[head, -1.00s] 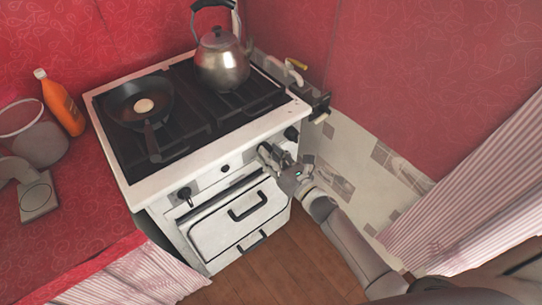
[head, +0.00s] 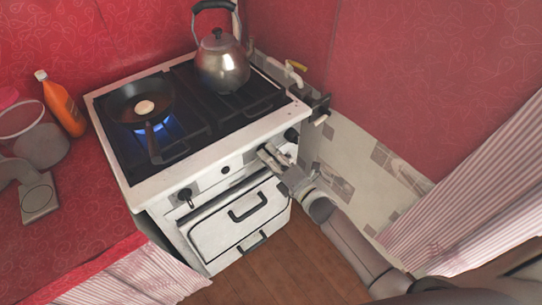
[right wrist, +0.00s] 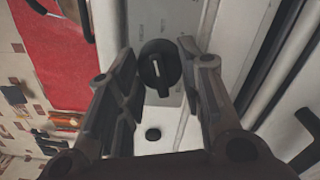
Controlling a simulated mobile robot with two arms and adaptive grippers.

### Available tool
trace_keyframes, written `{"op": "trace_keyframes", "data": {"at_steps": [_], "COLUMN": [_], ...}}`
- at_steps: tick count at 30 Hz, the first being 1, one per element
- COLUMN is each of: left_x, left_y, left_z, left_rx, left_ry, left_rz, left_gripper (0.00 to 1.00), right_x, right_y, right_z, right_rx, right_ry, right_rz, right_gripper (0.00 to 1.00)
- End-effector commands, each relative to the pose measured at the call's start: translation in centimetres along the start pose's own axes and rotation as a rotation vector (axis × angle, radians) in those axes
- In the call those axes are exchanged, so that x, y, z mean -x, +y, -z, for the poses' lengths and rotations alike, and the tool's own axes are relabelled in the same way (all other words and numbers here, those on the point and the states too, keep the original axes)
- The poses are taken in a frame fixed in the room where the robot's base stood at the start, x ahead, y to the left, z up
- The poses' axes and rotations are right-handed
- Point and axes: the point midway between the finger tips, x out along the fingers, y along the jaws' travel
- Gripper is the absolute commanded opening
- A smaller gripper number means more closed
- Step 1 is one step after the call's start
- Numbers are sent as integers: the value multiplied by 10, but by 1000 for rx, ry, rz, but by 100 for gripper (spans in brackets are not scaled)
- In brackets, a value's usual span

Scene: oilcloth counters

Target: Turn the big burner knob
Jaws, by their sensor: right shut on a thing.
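The stove's front panel (head: 212,182) carries several black knobs. In the right wrist view, a round black knob (right wrist: 158,68) with a white mark sits between the fingers of my right gripper (right wrist: 162,75). In the head view, my right gripper (head: 268,154) is shut on this knob, which its fingers mostly cover. A blue flame (head: 150,127) burns under the frying pan (head: 125,100), which holds an egg. My left gripper is not in view.
A kettle (head: 222,65) stands on the back right of the stove. One knob (head: 185,195) is at the panel's left and another (head: 291,134) at its right. A small black button (head: 225,170) lies between. An orange bottle (head: 60,104) and pot (head: 36,134) stand on the left counter.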

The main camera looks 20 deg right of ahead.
Motion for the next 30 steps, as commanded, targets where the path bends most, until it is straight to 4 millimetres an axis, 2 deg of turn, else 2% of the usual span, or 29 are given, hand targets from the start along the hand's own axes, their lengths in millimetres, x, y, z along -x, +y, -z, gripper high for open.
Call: {"op": "trace_keyframes", "data": {"at_steps": [21, 30], "left_x": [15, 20], "left_y": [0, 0], "left_z": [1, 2], "left_rx": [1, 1], "left_ry": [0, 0], "left_rz": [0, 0], "left_gripper": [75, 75], "right_x": [0, 0], "right_y": [0, 0], "right_z": [-1, 0], "right_rx": [-678, -914], "right_ry": [-1, -1], "right_rz": [2, 2], "right_gripper": [11, 11]}}
